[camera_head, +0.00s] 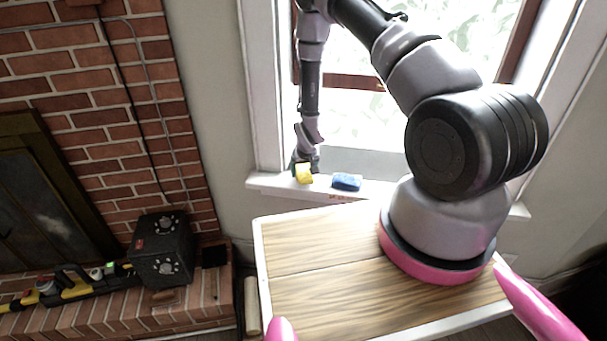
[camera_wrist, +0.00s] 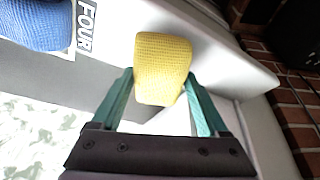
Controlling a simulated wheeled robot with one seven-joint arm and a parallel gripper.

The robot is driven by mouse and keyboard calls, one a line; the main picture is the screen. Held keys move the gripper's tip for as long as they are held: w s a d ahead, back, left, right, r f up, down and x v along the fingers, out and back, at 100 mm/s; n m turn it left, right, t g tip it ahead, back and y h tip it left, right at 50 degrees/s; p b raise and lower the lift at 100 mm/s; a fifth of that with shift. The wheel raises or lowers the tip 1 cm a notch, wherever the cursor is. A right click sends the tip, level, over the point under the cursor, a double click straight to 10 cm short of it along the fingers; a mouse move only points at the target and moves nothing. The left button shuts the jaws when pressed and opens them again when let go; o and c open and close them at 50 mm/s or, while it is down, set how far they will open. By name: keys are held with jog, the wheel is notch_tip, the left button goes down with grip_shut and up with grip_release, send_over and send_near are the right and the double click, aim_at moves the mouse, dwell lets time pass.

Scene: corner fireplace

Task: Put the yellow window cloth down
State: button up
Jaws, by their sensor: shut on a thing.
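The yellow window cloth (camera_wrist: 162,68) is held between the two green fingers of my gripper (camera_wrist: 160,98) in the wrist view. In the head view the yellow cloth (camera_head: 303,173) shows at the left part of the white window sill (camera_head: 265,183), with my gripper (camera_head: 305,165) pointing down at it. I cannot tell whether the cloth touches the sill. Part of the cloth is hidden behind the fingers.
A blue cloth or sponge (camera_head: 346,182) lies on the sill to the right of the yellow cloth. The window (camera_head: 365,110) is behind. A brick fireplace (camera_head: 95,90) with a black box (camera_head: 160,248) on its hearth stands at left.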

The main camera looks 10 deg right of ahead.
jog(key=shift+f, duration=0.6)
jog(key=shift+f, duration=0.1)
jog(key=o, duration=1.3)
